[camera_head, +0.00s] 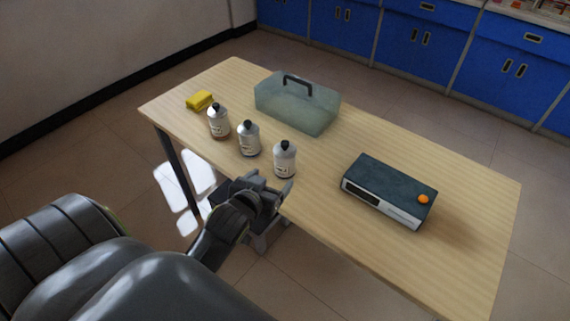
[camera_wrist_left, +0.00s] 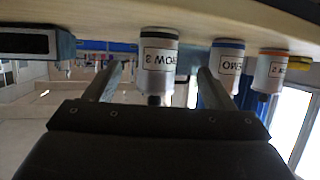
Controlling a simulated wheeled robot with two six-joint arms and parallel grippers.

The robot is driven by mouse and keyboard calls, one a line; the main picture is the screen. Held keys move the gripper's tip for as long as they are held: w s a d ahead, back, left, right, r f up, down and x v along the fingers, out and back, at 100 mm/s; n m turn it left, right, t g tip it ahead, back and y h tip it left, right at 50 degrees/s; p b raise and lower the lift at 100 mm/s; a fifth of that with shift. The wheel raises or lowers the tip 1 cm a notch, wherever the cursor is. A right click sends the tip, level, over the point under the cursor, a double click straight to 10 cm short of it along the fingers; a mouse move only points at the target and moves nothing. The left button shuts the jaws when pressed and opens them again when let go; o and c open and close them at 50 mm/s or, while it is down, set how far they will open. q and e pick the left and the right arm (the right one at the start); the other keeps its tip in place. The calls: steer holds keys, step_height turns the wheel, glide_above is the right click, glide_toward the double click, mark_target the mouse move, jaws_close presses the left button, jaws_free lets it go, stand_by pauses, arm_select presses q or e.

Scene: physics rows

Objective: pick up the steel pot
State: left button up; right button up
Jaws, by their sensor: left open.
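I see no pot that I can make out as the steel pot. Three silver-white bottles with black caps stand upright in a row: a near one (camera_head: 285,160), a middle one (camera_head: 248,140) and a far one (camera_head: 218,123). My left gripper (camera_head: 268,184) is open at the table's near edge, just short of the near bottle. In the left wrist view, which is upside down, the bottle marked "ROW 3" (camera_wrist_left: 158,52) shows between the open fingers (camera_wrist_left: 163,70). Whether it is inside them I cannot tell. The "DEMO" bottle (camera_wrist_left: 228,65) is beside it. My right gripper is not in view.
The wooden table (camera_head: 330,222) also holds a clear box with a dark handle (camera_head: 295,105), a yellow block (camera_head: 199,100) and a dark device with an orange knob (camera_head: 390,188). The table's right end is bare. Blue cabinets (camera_head: 415,45) stand at the back.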

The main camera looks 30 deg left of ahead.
mark_target(280, 170)
arm_select(q)
steer(key=x, duration=0.4)
steer(key=shift+w, duration=0.1)
steer(key=shift+x, duration=2.75)
steer(key=shift+w+d+r, duration=0.1)
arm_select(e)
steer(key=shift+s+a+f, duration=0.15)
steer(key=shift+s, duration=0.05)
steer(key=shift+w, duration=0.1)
arm_select(q)
steer(key=c, duration=1.2)
steer(key=shift+r, duration=0.1)
steer(key=shift+c, duration=0.3)
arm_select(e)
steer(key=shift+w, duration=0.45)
